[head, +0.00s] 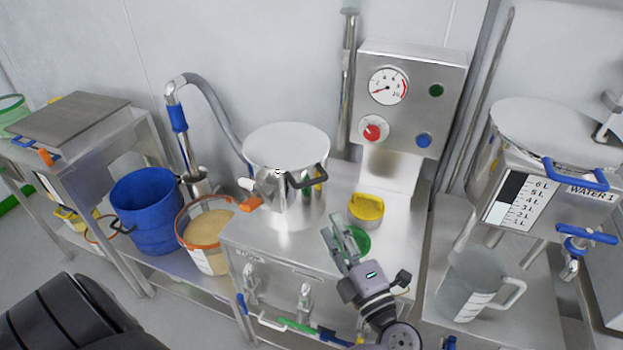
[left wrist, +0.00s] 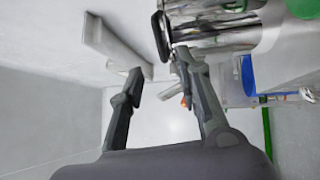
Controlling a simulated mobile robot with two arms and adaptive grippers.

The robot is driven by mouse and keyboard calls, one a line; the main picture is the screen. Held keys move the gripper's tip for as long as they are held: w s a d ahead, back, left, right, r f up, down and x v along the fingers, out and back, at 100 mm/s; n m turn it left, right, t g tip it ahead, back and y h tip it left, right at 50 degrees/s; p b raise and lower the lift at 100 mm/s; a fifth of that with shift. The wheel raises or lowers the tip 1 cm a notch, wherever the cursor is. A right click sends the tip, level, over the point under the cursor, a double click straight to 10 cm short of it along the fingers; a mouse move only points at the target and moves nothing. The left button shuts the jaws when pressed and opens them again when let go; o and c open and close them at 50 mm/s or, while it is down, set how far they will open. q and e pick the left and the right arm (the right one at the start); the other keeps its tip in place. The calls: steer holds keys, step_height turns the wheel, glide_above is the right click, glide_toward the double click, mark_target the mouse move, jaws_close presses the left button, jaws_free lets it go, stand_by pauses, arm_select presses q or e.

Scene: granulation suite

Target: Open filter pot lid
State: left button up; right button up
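The filter pot (head: 290,205) is a steel pot on a steel bench in the head view. Its flat, round lid (head: 287,146) appears to lie closed on top. A black handle (head: 308,179) sticks out near the rim at the front. My left gripper (head: 338,240) is in front and to the right of the pot, apart from it. In the left wrist view its two fingers (left wrist: 160,88) are spread, with nothing held between them. That view shows shiny steel (left wrist: 215,22) and a black handle (left wrist: 160,35) beyond the right finger. My right gripper is out of view.
A blue bucket (head: 147,215) and a tub of powder (head: 208,230) stand left. A water tank (head: 530,190) and a jug (head: 470,283) are right.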

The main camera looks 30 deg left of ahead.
mark_target(311, 181)
arm_select(q)
steer(key=p+x, duration=0.2)
steer(key=x, duration=1)
steer(key=shift+w+a+r+p, duration=0.1)
steer(key=shift+w+a+p, duration=0.05)
steer(key=shift+a+p, duration=0.25)
steer(key=shift+c, duration=0.3)
jaws_close()
